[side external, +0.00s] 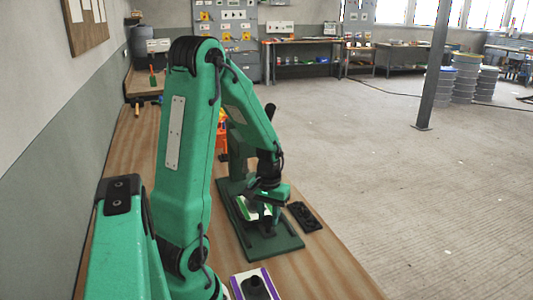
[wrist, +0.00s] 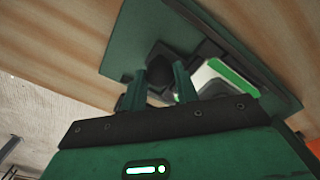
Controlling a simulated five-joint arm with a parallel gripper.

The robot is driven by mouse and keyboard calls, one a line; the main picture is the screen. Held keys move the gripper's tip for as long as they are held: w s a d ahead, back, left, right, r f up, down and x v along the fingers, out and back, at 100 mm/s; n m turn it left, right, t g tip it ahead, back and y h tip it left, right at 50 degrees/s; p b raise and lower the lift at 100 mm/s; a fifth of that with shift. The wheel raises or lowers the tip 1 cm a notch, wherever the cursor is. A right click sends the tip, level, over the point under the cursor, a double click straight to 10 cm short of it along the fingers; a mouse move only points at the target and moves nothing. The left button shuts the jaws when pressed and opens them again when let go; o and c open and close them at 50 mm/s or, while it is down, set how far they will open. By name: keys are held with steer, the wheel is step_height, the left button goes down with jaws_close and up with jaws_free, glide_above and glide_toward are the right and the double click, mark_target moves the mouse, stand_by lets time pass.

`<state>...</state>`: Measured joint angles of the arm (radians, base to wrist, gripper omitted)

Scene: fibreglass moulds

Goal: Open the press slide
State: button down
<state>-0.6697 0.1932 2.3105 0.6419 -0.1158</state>
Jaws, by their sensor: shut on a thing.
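The press (side external: 285,243) is dark green, with a flat base plate on the wooden bench and an upright behind. The base plate also shows in the wrist view (wrist: 262,82). On it sits a white slide with a green edge (side external: 247,207), partly hidden by my arm; in the wrist view the white and green slide (wrist: 228,74) lies right of my fingers. My gripper (wrist: 160,74) is down over the press, its two green fingers on either side of a black knob (wrist: 160,58). It is shut on that knob. In the side view my gripper (side external: 267,212) hides the contact.
A black part (side external: 304,216) lies on the bench just right of the press. A white plate with purple edges and a black knob (side external: 253,287) is at the front. Orange items (side external: 221,130) stand behind my arm. The bench's right edge is close to the press.

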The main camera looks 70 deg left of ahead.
mark_target(274, 244)
steer(key=shift+w+d+r, duration=0.1)
steer(key=shift+d, duration=2.2)
steer(key=c, duration=1.1)
jaws_free()
steer(key=shift+o, duration=0.2)
step_height(274, 244, up, 8)
